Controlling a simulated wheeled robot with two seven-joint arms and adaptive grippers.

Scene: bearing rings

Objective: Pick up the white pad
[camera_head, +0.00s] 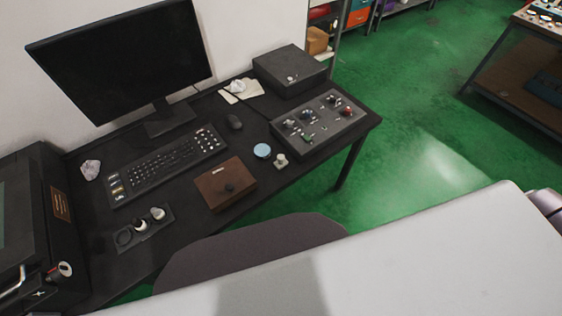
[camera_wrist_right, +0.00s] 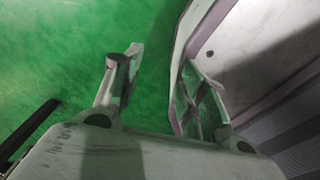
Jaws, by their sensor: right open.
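A small flat off-white pad (camera_head: 247,90) lies on the black desk, beside the dark box; a crumpled white piece (camera_head: 236,86) rests on or against its left part. I cannot tell for sure whether this flat piece is the task's white pad. Neither gripper shows in the head view.
Green floor is open to the right.

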